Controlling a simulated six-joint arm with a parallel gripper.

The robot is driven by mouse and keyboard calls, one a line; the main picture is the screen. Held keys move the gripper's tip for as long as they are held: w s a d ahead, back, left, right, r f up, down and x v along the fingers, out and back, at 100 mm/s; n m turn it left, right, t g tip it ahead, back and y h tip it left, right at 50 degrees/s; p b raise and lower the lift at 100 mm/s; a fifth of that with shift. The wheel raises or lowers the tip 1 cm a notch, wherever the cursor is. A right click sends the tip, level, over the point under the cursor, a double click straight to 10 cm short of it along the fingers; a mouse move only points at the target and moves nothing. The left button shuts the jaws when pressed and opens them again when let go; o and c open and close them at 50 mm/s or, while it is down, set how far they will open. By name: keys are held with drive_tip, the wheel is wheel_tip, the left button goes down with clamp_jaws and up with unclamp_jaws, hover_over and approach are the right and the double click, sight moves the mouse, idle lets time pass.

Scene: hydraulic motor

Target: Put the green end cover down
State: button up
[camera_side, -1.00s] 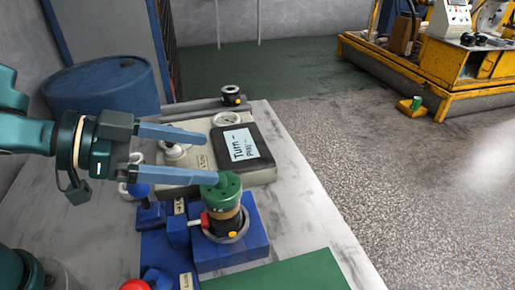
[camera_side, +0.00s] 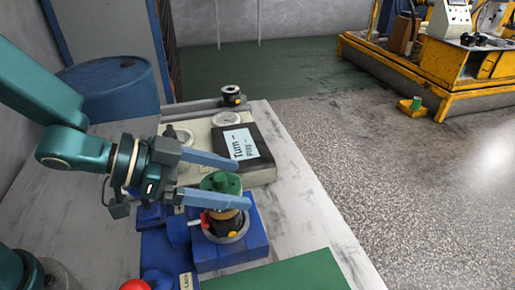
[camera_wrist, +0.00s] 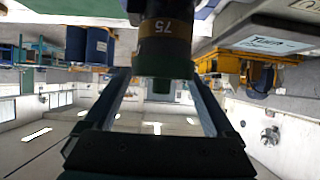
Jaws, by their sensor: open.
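The green end cover (camera_side: 222,181) sits on top of the upright motor, which stands in a blue fixture (camera_side: 232,256). My gripper (camera_side: 243,184) is open, with one blue-grey finger on the far side of the cover and one on the near side. The near finger hides part of the cover's lower edge and the motor. In the wrist view the cover (camera_wrist: 162,72) lies between the two spread fingers, against the motor body (camera_wrist: 165,45) marked 75. I cannot tell whether either finger touches the cover.
A grey device with a dark-framed screen (camera_side: 241,143) stands just behind the fixture. A green mat (camera_side: 280,275) lies at the front. A red knob (camera_side: 134,285) is at the front left. The bench right of the fixture (camera_side: 310,215) is clear.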

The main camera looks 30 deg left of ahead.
clamp_jaws()
drive_tip(key=shift+r, duration=0.1)
